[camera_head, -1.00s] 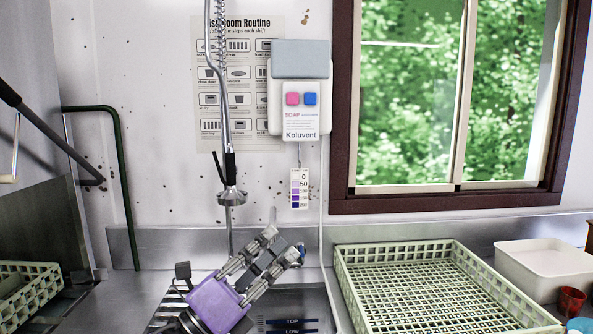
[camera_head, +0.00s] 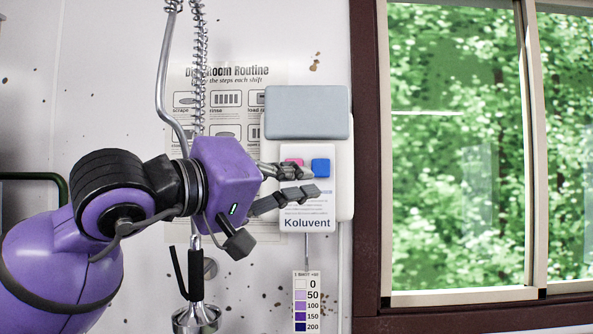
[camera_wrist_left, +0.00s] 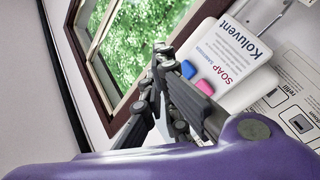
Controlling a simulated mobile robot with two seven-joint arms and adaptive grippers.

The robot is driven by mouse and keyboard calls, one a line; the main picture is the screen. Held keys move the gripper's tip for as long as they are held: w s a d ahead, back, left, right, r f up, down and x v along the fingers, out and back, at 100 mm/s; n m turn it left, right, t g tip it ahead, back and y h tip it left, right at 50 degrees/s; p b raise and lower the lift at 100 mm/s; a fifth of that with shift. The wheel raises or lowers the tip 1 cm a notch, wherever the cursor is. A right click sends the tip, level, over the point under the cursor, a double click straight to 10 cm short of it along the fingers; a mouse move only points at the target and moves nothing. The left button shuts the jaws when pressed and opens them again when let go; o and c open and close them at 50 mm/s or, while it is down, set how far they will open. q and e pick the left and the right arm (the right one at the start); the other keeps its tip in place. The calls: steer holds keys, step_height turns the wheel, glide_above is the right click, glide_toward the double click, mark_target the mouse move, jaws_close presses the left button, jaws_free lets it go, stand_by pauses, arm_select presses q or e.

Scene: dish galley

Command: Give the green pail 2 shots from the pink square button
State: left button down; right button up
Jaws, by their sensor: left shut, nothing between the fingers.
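The pink square button (camera_head: 294,161) is on the white soap dispenser (camera_head: 343,185), left of the blue button (camera_head: 320,168). My left gripper (camera_head: 310,182) is shut and empty in front of the dispenser. Its fingers cover the lower part of the pink button in the head view; I cannot tell if they touch it. In the left wrist view the pink button (camera_wrist_left: 205,87) and blue button (camera_wrist_left: 188,69) show beside the fingers (camera_wrist_left: 170,70). The green pail is not in view. My right gripper is not in view.
A sprayer hose (camera_head: 165,75) with a spray head (camera_head: 196,317) hangs left of the dispenser, close to my left wrist. A test strip card (camera_head: 307,300) hangs below it. A poster (camera_head: 225,80) is behind. A brown window frame (camera_head: 365,200) stands at the right.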

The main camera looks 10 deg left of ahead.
arm_select(q)
steer(key=w+a, duration=0.1)
steer(key=w, duration=0.7)
steer(key=shift+w+a, duration=0.35)
steer(key=shift+w, duration=0.1)
stand_by(1.3)
steer(key=shift+w, duration=0.3)
steer(key=shift+w+a, duration=0.2)
steer(key=shift+w, duration=0.3)
stand_by(0.7)
steer(key=shift+w, duration=0.3)
stand_by(0.3)
steer(key=shift+s+d, duration=0.2)
steer(key=shift+s, duration=0.95)
steer(key=shift+w, duration=0.15)
